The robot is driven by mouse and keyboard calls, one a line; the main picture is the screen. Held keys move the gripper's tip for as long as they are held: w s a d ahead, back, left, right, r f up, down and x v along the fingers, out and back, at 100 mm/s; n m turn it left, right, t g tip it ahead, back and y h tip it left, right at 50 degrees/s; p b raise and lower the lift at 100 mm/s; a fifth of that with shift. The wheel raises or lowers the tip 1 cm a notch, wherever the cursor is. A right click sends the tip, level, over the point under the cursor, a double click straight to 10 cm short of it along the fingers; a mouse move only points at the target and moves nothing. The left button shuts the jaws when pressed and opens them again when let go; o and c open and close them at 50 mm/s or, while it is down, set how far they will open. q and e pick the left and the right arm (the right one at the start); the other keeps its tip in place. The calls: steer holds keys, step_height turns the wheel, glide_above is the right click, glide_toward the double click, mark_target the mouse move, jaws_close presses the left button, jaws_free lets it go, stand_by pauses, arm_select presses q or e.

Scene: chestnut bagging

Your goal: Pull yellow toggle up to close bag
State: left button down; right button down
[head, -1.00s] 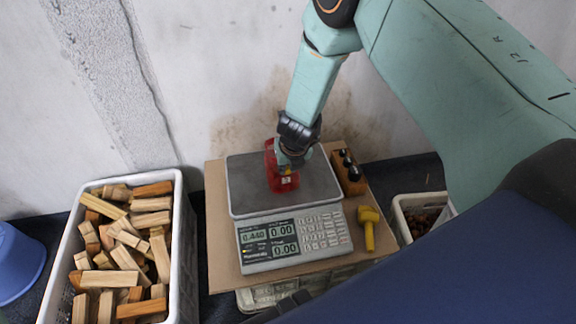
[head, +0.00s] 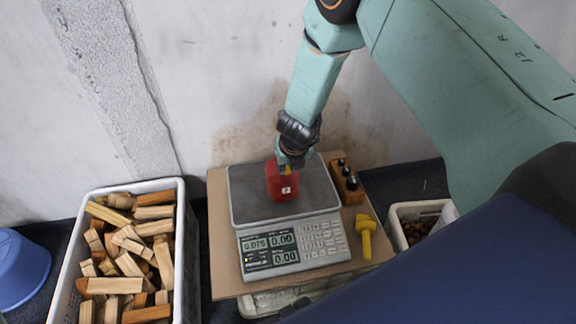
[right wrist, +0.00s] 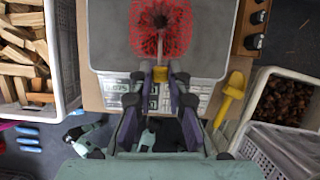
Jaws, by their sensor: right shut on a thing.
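The red mesh bag (head: 281,184) stands upright on the grey plate of the scale (head: 240,205). A white label shows on its front. In the right wrist view the red mesh bag (right wrist: 178,38) is seen from above, with dark contents in its middle. My right gripper (head: 287,163) is directly over the bag's top. In the right wrist view its fingers (right wrist: 160,74) are shut on the yellow toggle (right wrist: 158,75). The toggle (head: 287,169) shows only as a small yellow patch under the fingers in the head view. My left gripper is not in view.
A white crate of wood pieces (head: 180,240) stands left of the scale's board. A white basket of chestnuts (head: 398,222) is further right. A blue tub (head: 22,268) sits far left.

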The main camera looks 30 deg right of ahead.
steer(key=c, duration=1.2)
jaws_free()
steer(key=v, duration=1.2)
